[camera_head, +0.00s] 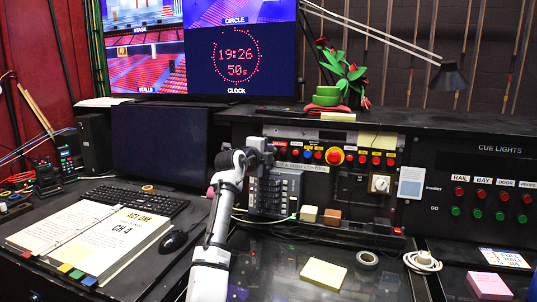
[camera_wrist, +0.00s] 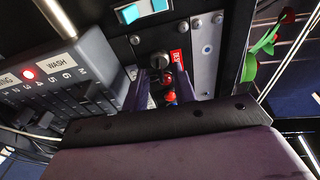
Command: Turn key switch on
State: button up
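The key switch (camera_wrist: 159,61) shows in the wrist view as a round, dark metal switch on the black panel, beside a small red label (camera_wrist: 178,56). My gripper (camera_wrist: 164,76) has its two dark fingers apart, with the tips close to the switch, one on each side of its near edge. I cannot tell whether they touch it. Red and blue buttons show in the gap between the fingers. In the head view my gripper (camera_head: 264,152) is at the left end of the console's button row and hides the switch.
A fader box (camera_head: 272,190) juts out just below my gripper; it also shows in the wrist view (camera_wrist: 70,75). A red emergency-style button (camera_head: 335,156) and several small buttons lie to the right. A monitor (camera_head: 160,146) stands left, and a plant (camera_head: 343,80) sits above.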

jog(key=shift+s, duration=0.1)
jog(key=b+v, duration=0.4)
jog(key=v, duration=0.9)
jog(key=shift+s, duration=0.35)
jog(key=shift+a, duration=0.1)
